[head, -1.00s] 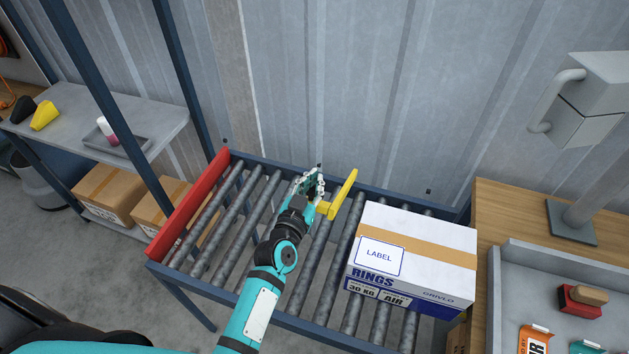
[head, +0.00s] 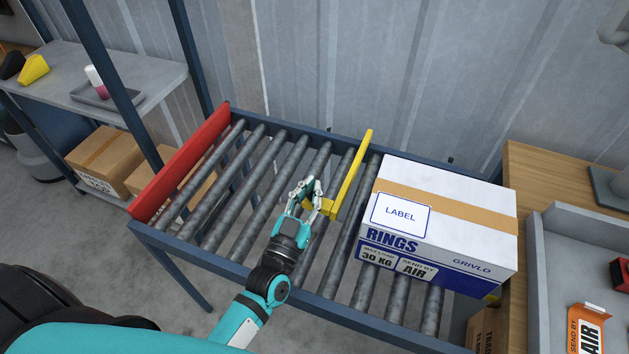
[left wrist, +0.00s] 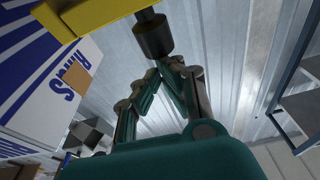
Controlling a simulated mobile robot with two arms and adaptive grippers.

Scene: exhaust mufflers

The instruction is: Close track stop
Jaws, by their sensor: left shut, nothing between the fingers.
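The yellow track stop (head: 354,175) stands as a bar across part of the roller conveyor (head: 240,258), just left of a white box (head: 440,215). A short yellow arm sticks out from its near end toward my left gripper (head: 310,186). The gripper is shut and empty above the rollers, close to the stop's left side; I cannot tell whether they touch. In the left wrist view the fingers (left wrist: 164,68) converge just below a dark cylinder (left wrist: 153,35) beneath the yellow stop (left wrist: 100,14). My right gripper is not in view.
A red end plate (head: 180,165) closes the conveyor's left end. The rollers between it and my gripper are clear. A wooden table (head: 530,190) with a grey tray stands at the right. A grey shelf (head: 125,75) is at the left, with cardboard boxes below.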

